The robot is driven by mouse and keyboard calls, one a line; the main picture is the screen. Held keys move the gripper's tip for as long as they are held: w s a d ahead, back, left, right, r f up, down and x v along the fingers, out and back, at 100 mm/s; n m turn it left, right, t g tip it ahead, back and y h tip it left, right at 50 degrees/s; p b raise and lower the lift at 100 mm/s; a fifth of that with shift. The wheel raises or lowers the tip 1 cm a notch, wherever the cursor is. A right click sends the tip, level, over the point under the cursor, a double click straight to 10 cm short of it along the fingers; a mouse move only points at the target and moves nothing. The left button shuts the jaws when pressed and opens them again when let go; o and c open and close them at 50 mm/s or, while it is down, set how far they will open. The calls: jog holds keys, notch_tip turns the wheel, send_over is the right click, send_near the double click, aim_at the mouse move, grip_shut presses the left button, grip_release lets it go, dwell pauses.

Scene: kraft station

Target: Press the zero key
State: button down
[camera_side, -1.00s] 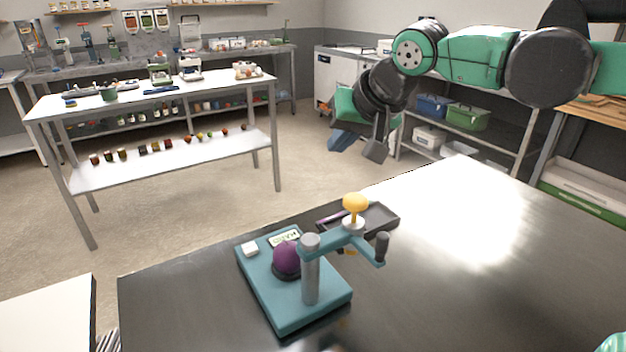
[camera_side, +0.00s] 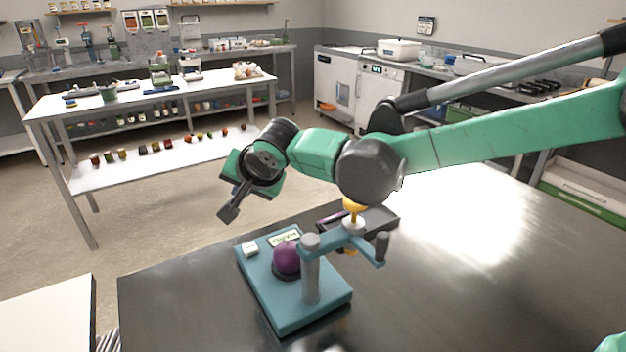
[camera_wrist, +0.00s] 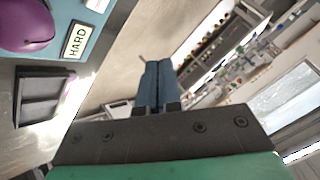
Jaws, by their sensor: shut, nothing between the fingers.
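A teal device (camera_side: 318,312) sits on the dark table in the side view. It carries a purple ball (camera_side: 286,258), a grey post with an arm, and a display. A small white key (camera_side: 250,248), likely the zero key, is at its back left corner. My gripper (camera_side: 229,213) is shut and empty, in the air above and left of the white key. Its closed fingers also show in the wrist view (camera_wrist: 155,85).
A dark tray (camera_side: 378,217) lies behind the device; it also shows in the wrist view (camera_wrist: 42,97). A yellow knob (camera_side: 355,203) tops the device's arm. The table's right side (camera_side: 500,270) is clear. A white shelf table (camera_side: 150,92) stands behind, across the floor.

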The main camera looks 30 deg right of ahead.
aim_at(247, 243)
jog(key=shift+f, duration=0.1)
jog(key=shift+f, duration=4.3)
jog(key=shift+f, duration=0.1)
jog(key=shift+f, duration=0.3)
jog(key=shift+f, duration=0.55)
jog(key=shift+d+r, duration=0.1)
jog(key=shift+r, duration=0.8)
jog(key=shift+r, duration=2.5)
